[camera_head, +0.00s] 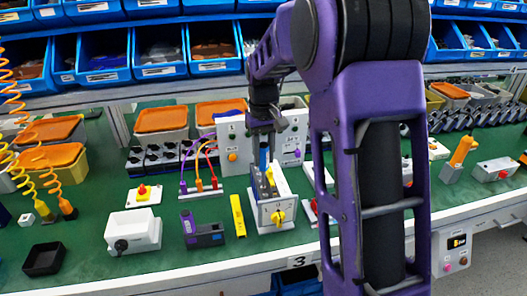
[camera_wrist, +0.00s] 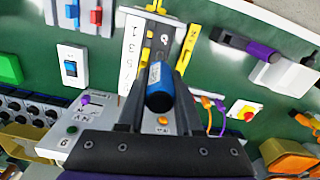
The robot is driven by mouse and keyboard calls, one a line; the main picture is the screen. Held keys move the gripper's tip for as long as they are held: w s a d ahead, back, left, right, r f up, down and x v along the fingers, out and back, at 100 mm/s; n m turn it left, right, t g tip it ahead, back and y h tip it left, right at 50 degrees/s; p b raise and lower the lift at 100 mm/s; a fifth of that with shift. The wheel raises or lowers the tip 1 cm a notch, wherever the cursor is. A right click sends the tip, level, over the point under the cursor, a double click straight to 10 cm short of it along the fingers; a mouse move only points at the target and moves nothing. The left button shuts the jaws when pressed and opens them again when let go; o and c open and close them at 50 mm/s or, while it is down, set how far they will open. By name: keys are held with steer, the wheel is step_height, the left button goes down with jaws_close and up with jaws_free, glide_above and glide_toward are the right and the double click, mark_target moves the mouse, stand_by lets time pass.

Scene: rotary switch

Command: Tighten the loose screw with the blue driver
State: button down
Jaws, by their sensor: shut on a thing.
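My gripper (camera_head: 263,150) is shut on the blue driver (camera_head: 263,160). I cannot make out the loose screw, nor tell whether the driver's tip touches the box.
A white panel (camera_head: 236,150) with knobs stands behind the box. A yellow block (camera_head: 238,215) and a purple-grey device (camera_head: 203,231) lie to its left. A white box with a black knob (camera_head: 133,230) and a black tray (camera_head: 44,259) are farther left. Green table is bare between them.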

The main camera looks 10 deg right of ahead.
steer(key=n+p, duration=0.1)
steer(key=n, duration=0.5)
steer(key=shift+r, duration=0.1)
steer(key=shift+r+n+p, duration=0.1)
steer(key=shift+n+p, duration=0.65)
steer(key=shift+n, duration=1.25)
steer(key=n, duration=0.9)
steer(key=shift+w+n, duration=0.1)
steer(key=shift+n, duration=0.2)
steer(key=n, duration=0.6)
steer(key=shift+n, duration=0.4)
steer(key=n, duration=0.4)
